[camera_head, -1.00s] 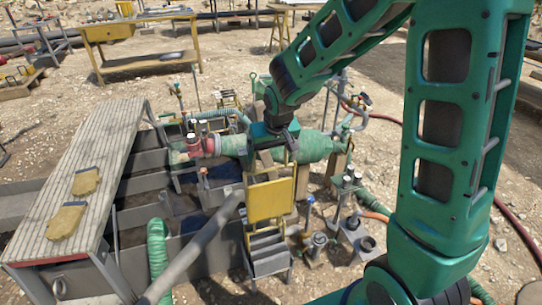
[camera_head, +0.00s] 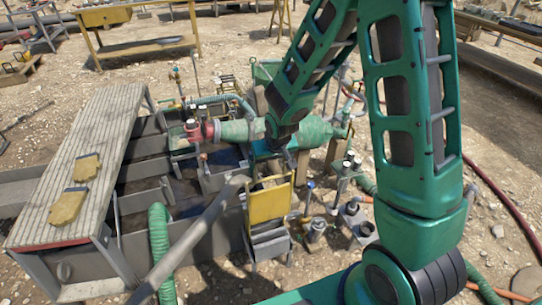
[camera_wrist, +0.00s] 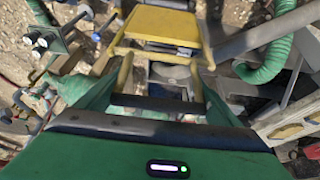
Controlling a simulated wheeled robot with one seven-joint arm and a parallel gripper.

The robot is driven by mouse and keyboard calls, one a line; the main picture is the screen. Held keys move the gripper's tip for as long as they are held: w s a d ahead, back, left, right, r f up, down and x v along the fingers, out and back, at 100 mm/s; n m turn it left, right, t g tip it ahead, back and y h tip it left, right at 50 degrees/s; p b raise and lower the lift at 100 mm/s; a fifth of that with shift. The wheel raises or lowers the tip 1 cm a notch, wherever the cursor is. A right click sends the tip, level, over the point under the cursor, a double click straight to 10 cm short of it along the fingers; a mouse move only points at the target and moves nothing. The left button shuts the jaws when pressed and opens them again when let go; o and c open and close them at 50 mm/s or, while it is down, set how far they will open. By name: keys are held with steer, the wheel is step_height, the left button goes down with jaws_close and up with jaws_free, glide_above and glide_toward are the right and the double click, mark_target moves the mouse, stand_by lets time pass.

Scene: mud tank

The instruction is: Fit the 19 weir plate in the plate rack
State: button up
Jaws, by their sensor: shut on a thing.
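The yellow weir plate (camera_head: 268,206) shows near the middle of the head view, below my gripper (camera_head: 278,148). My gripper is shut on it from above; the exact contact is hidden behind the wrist. The plate's top leans toward my arm. In the wrist view the yellow plate (camera_wrist: 162,25) lies ahead of the fingers. A grey slotted stand, apparently the plate rack (camera_head: 269,243), stands directly below the plate. I cannot tell whether the plate's lower edge is in a slot. No number is readable.
A grey pipe (camera_head: 200,230) and a green hose (camera_head: 160,250) run close left of the rack. Valves and posts (camera_head: 316,225) crowd its right. A green tank (camera_head: 240,130) lies behind.

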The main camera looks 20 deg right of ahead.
step_height(320, 180, down, 11)
steer(key=shift+f, duration=0.15)
stand_by(0.5)
steer(key=shift+s, duration=0.15)
stand_by(0.8)
glide_above(270, 212)
steer(key=w, duration=0.1)
step_height(270, 212, down, 6)
steer(key=shift+f, duration=0.15)
stand_by(0.6)
steer(key=shift+f, duration=4.75)
steer(key=o, duration=1.8)
steer(key=shift+o, duration=0.2)
